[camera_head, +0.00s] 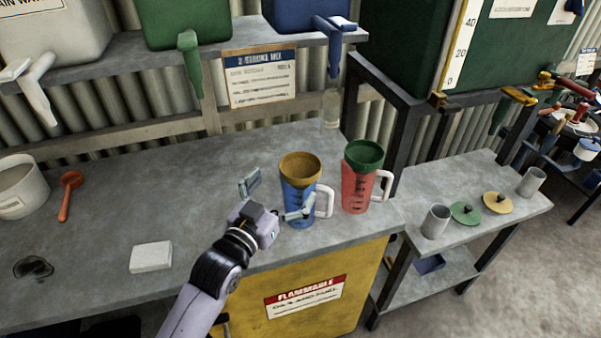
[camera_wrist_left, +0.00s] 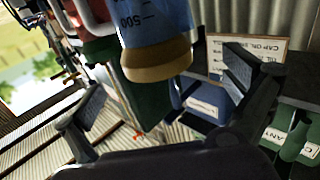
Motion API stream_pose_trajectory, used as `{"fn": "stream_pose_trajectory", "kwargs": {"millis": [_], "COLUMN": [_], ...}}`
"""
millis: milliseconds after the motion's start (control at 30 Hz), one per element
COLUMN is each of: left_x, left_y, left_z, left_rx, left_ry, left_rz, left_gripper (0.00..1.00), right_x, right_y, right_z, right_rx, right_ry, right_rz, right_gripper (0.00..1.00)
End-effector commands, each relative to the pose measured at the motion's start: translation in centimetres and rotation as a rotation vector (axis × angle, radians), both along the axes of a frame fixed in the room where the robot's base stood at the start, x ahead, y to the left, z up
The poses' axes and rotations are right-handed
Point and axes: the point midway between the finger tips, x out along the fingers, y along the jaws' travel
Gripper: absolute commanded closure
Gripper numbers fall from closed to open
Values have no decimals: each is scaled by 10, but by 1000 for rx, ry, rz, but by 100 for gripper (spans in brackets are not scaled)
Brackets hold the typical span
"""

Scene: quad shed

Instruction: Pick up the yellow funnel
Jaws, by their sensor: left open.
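The yellow funnel (camera_head: 300,164) sits in the mouth of a blue measuring jug (camera_head: 296,192) on the grey workbench. Its ochre rim (camera_wrist_left: 157,66) also shows in the wrist view, with the blue jug (camera_wrist_left: 155,20) above it in that turned picture. My left gripper (camera_head: 275,197) is open and empty, left of the jug. One finger overlaps the front of the jug and the other stands to its left; I cannot tell whether they touch it. In the wrist view, the open fingers (camera_wrist_left: 163,97) are apart with the funnel near the gap between them. The funnel's spout is hidden.
A red jug (camera_head: 356,190) with a green funnel (camera_head: 364,154) stands close on the right. A white block (camera_head: 151,257), red scoop (camera_head: 69,185) and white bucket (camera_head: 22,188) are on the left. A shelf (camera_head: 120,78) with spigoted containers hangs above.

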Motion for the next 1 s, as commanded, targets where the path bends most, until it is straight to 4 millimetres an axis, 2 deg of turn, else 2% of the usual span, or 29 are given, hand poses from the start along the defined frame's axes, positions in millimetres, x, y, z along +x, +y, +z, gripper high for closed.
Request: {"fn": "stream_pose_trajectory", "kwargs": {"millis": [100, 267, 467, 600, 867, 1000], "left_x": [13, 20, 44, 57, 60, 60], "left_y": [-6, -11, -29, -35, -36, -36], "left_z": [1, 2, 11, 6, 4, 4], "left_rx": [0, -1, 0, 2, 2, 2], "left_ry": [1, 0, 1, 1, 1, 1], "left_rz": [1, 1, 0, 0, 0, 0], "left_gripper": [0, 0, 0, 0, 0, 7], "right_x": [0, 0, 0, 1, 1, 1], "right_y": [-1, -1, -1, 0, 0, 2], "right_z": [5, 8, 26, 27, 27, 26], "right_rx": [-1, -1, -1, -1, 0, 2], "right_ry": [0, 0, -1, -1, -2, -3], "right_rz": [0, 0, 0, 0, 1, 1], "right_gripper": [60, 60, 60, 60, 60, 60]}}
